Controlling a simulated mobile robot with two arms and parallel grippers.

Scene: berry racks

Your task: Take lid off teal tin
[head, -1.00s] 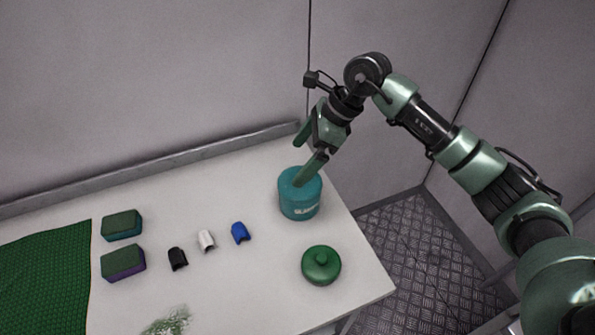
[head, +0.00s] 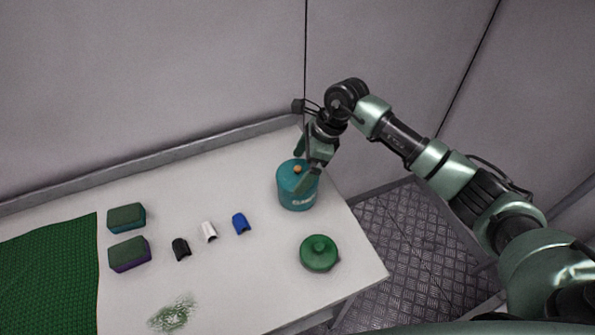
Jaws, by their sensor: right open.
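The teal tin (head: 296,192) stands upright on the white table near its back right corner. I cannot tell whether the fingers touch the lid. My left gripper is not in view.
A green round lidded pot or lid (head: 319,253) lies near the table's right edge. Blue (head: 241,224), white (head: 209,232) and black (head: 181,249) small pieces, two sponges (head: 126,217), a green mat (head: 48,275) and a green-white smear (head: 172,313) are to the left. A low ledge (head: 150,164) runs along the back.

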